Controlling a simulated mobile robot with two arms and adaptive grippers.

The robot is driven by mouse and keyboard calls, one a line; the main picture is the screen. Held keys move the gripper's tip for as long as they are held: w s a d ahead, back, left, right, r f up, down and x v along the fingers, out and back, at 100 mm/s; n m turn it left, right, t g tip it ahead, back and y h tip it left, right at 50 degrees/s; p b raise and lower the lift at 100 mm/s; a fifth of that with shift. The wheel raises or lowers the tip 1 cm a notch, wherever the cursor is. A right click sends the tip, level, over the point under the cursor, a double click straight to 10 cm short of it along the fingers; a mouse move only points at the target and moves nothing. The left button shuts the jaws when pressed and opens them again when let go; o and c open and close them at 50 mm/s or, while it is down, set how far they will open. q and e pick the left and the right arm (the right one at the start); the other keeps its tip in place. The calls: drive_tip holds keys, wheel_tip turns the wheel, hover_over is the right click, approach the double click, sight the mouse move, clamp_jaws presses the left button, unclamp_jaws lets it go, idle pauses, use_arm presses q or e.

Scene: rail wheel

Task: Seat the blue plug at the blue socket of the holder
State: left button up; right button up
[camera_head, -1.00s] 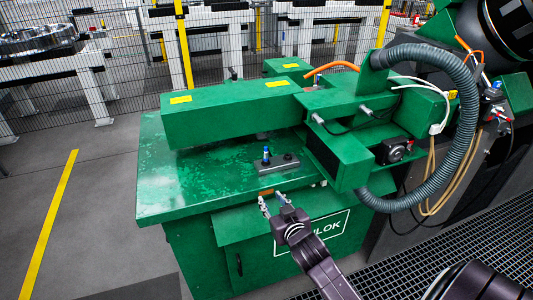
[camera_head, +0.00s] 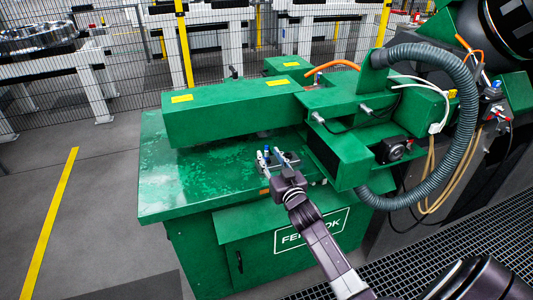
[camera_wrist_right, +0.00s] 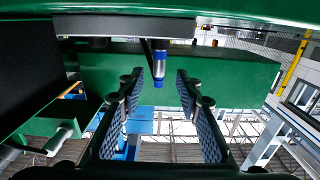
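The blue plug (camera_head: 267,150), with a pale metallic body, stands upright at the left part of the small grey holder (camera_head: 294,159) on the green machine table. In the right wrist view the plug (camera_wrist_right: 158,62) hangs inverted from the holder's dark plate (camera_wrist_right: 120,26). My right gripper (camera_head: 271,154) is open at the holder's near side. In the wrist view its two padded fingers (camera_wrist_right: 158,86) point towards the plug, one to each side of its line, with a clear gap between them. The blue socket cannot be made out. My left gripper is not in view.
A long green beam (camera_head: 235,112) lies just behind the holder, and a green machine head (camera_head: 340,150) stands close on the right. A grey corrugated hose (camera_head: 470,130) loops at the right. The table's left part (camera_head: 165,185) is clear.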

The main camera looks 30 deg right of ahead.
sight(267, 151)
drive_tip(key=shift+x, duration=1.85)
drive_tip(key=shift+d, duration=0.1)
clamp_jaws()
